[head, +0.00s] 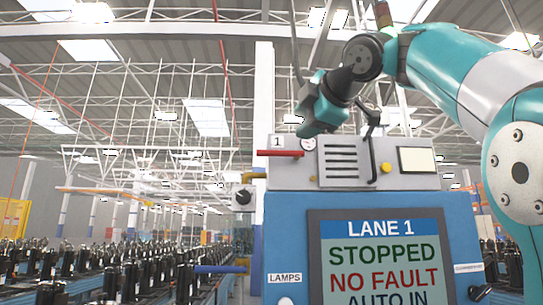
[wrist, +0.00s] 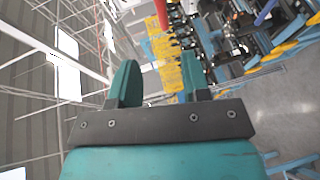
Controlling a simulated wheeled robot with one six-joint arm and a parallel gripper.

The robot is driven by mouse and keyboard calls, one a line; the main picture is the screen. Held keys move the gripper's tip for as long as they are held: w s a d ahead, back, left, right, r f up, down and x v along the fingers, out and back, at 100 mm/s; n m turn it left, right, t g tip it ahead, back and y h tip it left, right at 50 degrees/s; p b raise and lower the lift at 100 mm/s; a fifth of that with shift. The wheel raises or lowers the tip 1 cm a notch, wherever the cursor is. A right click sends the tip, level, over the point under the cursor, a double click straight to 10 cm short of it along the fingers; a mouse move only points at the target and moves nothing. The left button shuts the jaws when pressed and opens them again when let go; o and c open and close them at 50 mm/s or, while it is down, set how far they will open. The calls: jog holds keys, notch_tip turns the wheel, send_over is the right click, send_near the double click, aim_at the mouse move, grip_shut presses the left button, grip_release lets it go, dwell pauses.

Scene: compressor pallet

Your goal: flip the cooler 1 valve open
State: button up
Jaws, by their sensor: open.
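A red lever handle (head: 281,153) lies level at the top left of the blue cabinet (head: 290,222), just below a white tag marked 1 (head: 277,141). I cannot read the word cooler on it. My gripper (head: 308,120) hangs above and to the right of the red handle, apart from it. In the wrist view my gripper (wrist: 158,82) has its two teal fingers spread with nothing held between them. A red bar (wrist: 161,14) shows at the top edge beyond the fingers; I cannot tell whether it is the same handle.
A blue lever handle (head: 213,269) sticks out left of the cabinet, lower down. The screen (head: 380,258) reads LANE 1, STOPPED, NO FAULT. A black hooked rod (head: 373,150) and a yellow button (head: 386,168) are on the grey top panel. The space left of my gripper is open.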

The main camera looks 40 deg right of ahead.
aim_at(275, 152)
jog(key=p+x, duration=0.1)
jog(key=x, duration=1.4)
jog(key=shift+f, duration=0.15)
grip_shut()
jog(key=shift+a, duration=0.1)
